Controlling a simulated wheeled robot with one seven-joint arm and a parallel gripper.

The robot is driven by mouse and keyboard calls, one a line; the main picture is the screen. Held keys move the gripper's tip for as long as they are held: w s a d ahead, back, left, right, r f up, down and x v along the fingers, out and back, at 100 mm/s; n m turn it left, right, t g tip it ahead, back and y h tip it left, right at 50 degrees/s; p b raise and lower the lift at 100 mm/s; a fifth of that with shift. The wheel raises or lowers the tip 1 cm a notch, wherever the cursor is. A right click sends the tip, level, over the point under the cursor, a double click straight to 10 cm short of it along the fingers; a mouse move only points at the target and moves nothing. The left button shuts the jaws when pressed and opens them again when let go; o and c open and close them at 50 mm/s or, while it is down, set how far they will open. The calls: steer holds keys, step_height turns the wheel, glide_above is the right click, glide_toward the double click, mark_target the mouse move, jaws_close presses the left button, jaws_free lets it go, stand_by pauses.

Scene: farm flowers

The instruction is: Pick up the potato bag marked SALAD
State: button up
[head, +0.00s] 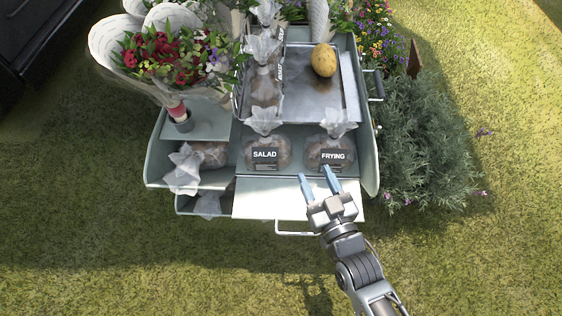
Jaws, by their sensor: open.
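The potato bag marked SALAD (266,154) stands upright at the front of the cart, a clear bag with a dark label and a gathered top. A similar bag marked FRYING (331,154) stands to its right, with a gap between them. My gripper (317,180) is open and empty, over the pale front ledge. Its fingers point toward the FRYING bag, below and right of the SALAD bag. Whether the fingertips touch the FRYING bag cannot be told.
A metal tray (316,98) with a single potato (324,60) lies behind the bags. Another bag (263,88) stands left of it. A bouquet (172,57) stands at the left. More bags (186,168) sit at lower left. Bushy lavender (428,135) borders the right; grass lies in front.

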steer(key=y+b, duration=0.2)
steer(key=b, duration=0.3)
glide_toward(267, 139)
steer(key=shift+n, duration=0.4)
steer(key=x, duration=0.5)
steer(key=shift+a+r, duration=0.1)
steer(key=shift+r, duration=0.1)
steer(key=b+x, duration=0.3)
steer(key=x, duration=0.2)
steer(key=shift+f, duration=0.15)
steer(key=shift+w+a, duration=0.2)
steer(key=shift+w, duration=0.3)
steer(key=shift+c, duration=0.4)
jaws_close()
steer(key=shift+r, duration=0.2)
